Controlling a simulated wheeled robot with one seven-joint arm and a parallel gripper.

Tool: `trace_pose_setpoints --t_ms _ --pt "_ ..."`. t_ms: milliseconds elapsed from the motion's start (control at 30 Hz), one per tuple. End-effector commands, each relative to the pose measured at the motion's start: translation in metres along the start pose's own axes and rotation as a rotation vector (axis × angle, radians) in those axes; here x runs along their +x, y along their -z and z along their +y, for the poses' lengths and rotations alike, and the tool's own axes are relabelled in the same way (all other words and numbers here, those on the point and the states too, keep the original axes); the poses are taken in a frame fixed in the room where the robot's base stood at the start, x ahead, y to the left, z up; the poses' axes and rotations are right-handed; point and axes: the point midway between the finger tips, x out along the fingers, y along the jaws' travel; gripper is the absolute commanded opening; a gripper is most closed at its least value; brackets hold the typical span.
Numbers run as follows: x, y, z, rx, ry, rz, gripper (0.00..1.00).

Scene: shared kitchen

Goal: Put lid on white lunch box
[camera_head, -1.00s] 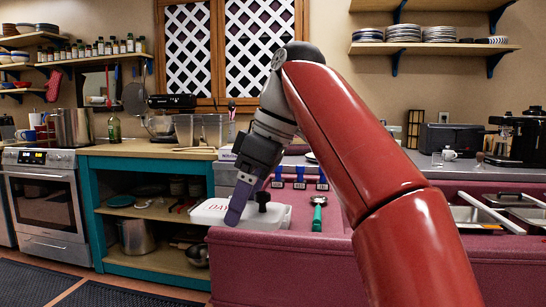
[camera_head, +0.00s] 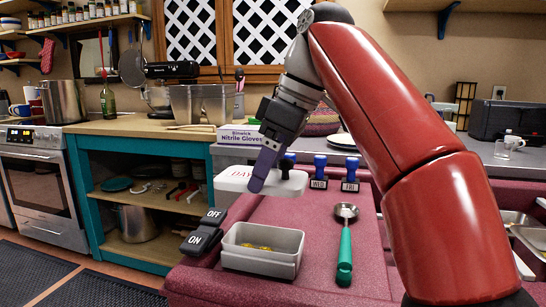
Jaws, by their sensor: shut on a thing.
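The white lunch box (camera_head: 262,260) stands open on the pink-red counter at the lower middle, with some yellow food inside. The lid looks roughly level.
A green-handled scoop (camera_head: 345,250) lies right of the box. Blue-handled stamps (camera_head: 319,172) stand behind it. Black ON/OFF blocks (camera_head: 203,232) sit at the counter's left edge. A nitrile gloves box (camera_head: 240,134) is behind the lid. Counter is clear between box and scoop.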

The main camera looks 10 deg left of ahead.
Motion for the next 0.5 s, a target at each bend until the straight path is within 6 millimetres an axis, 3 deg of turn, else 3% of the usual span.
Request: trace_pose_setpoints --t_ms 500 --pt "0.045 -0.02 -0.001 0.003 0.002 -0.002 0.54"
